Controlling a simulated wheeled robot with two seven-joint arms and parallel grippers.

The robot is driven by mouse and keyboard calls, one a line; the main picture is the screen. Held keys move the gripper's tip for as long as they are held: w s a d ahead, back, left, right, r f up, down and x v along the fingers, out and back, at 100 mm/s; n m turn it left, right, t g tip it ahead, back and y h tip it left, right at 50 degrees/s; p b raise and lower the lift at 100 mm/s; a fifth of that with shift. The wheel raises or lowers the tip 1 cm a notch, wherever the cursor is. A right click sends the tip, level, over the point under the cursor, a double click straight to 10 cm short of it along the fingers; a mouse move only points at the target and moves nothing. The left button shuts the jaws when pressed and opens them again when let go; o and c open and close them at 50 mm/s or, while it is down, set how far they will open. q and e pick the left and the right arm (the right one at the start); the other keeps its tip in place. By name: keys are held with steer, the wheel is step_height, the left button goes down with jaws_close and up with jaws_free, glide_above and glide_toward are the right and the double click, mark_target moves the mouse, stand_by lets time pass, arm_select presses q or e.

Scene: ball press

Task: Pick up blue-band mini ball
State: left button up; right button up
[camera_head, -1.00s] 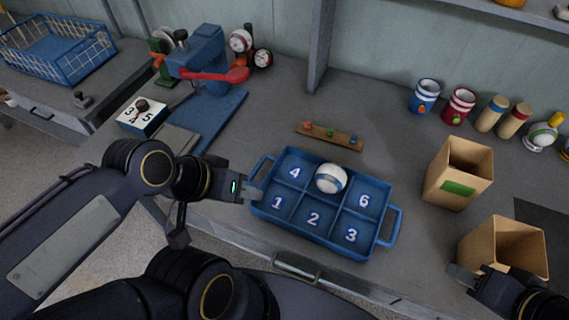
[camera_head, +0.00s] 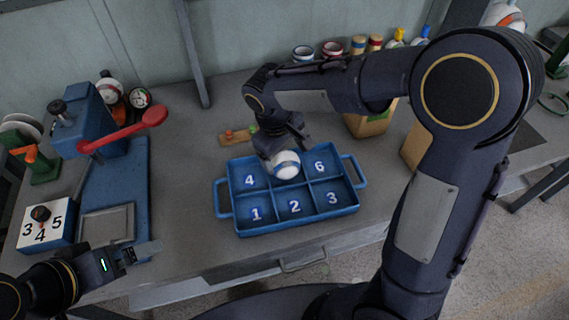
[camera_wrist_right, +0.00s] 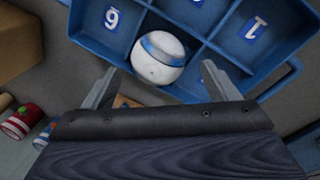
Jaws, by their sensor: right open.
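The white mini ball with a blue band (camera_head: 286,165) sits in the back middle compartment of the blue numbered tray (camera_head: 298,231), between the compartments marked 4 and 6. In the right wrist view the ball (camera_wrist_right: 159,60) lies just beyond and between the spread fingertips, apart from both fingers. My right gripper (camera_wrist_right: 160,70) is open and empty. In the head view my right gripper (camera_head: 285,149) is above and behind the ball and hides part of it. My left gripper (camera_head: 145,250) is at the lower left, away from the tray; its finger opening is unclear.
A blue press (camera_head: 95,125) with a red lever stands at the left, beside a numbered dial box (camera_head: 48,225). Cardboard boxes (camera_head: 367,122) stand to the right of the tray, partly hidden by my right arm. A wooden strip with coloured knobs (camera_head: 233,137) lies behind the tray.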

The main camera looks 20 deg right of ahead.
mark_target(286, 164)
steer(key=f, duration=0.2)
steer(key=w+f, duration=0.1)
steer(key=f, duration=0.2)
steer(key=d+f, duration=0.1)
steer(key=f, duration=0.1)
steer(key=shift+w+d+f, duration=0.1)
steer(key=shift+w+f, duration=0.15)
steer(key=shift+f, duration=0.05)
steer(key=shift+c, duration=0.4)
steer(key=c, duration=0.6)
steer(key=shift+r, duration=0.1)
